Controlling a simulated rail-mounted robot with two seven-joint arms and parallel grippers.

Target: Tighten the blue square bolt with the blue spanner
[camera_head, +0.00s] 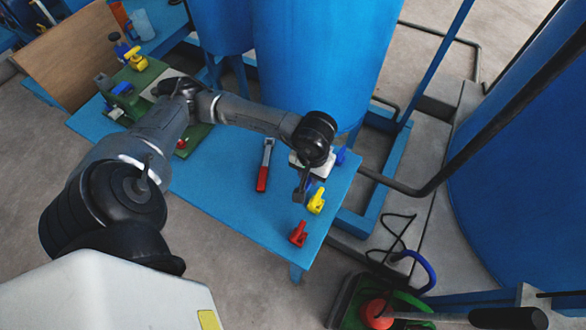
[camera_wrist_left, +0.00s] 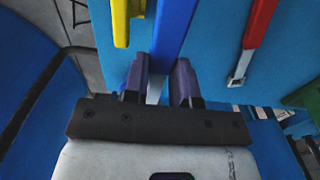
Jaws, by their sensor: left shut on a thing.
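My left gripper (camera_head: 304,185) is over the right part of the blue table. In the left wrist view its fingers (camera_wrist_left: 160,85) are shut on the blue spanner (camera_wrist_left: 174,35), which extends away between them. In the head view the spanner is mostly hidden by the gripper. A blue piece (camera_head: 122,88) sits on the green unit at the table's left end. It may be the blue square bolt, but it is too small to tell its shape. The gripper is well away from it. My right gripper is not in view.
A red-handled tool (camera_head: 263,176) lies left of the gripper on the blue table (camera_head: 230,205). A yellow piece (camera_head: 316,201) and a red piece (camera_head: 298,234) are close by. Large blue tanks (camera_head: 310,60) stand behind. A brown board (camera_head: 68,60) leans at far left.

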